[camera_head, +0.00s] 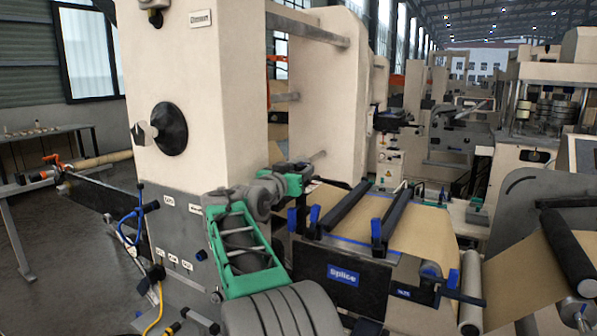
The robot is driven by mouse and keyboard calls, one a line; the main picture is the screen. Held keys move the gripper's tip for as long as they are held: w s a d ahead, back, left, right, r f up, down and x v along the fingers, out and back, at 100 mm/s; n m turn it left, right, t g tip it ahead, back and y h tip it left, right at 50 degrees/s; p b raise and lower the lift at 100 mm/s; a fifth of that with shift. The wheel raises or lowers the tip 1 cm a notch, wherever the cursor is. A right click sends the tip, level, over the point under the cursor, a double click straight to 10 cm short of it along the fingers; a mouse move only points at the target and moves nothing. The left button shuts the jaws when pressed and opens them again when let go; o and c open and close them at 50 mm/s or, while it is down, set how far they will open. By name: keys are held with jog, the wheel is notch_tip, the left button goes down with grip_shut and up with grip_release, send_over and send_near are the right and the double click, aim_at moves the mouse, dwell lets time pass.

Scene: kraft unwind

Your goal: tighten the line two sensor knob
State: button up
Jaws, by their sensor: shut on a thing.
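My arm rises from the bottom middle with green and grey links and bends right at the wrist. My gripper (312,181) is small in the view, at the right side of the cream machine column (180,95). It is at the left end of a thin dark bar (335,183) behind the splice table (342,283). The jaws are shut on a small part there, which appears to be the sensor knob. The knob itself is hidden by the gripper, and its turn cannot be seen. No line two label is readable.
Black rollers (345,208) with blue end brackets cross the kraft web (405,232) right of my gripper. A black disc knob (170,129) sits on the column's front. A roll on a shaft (103,162) sticks out at left. Open floor (75,270) lies at lower left.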

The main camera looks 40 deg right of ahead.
jog(key=shift+r, duration=0.35)
jog(key=o, duration=1.4)
jog(key=shift+f, duration=0.2)
jog(key=b+v, duration=0.2)
jog(key=v, duration=0.5)
jog(key=shift+a, duration=0.25)
jog(key=shift+s+a, duration=0.15)
jog(key=shift+c, duration=0.2)
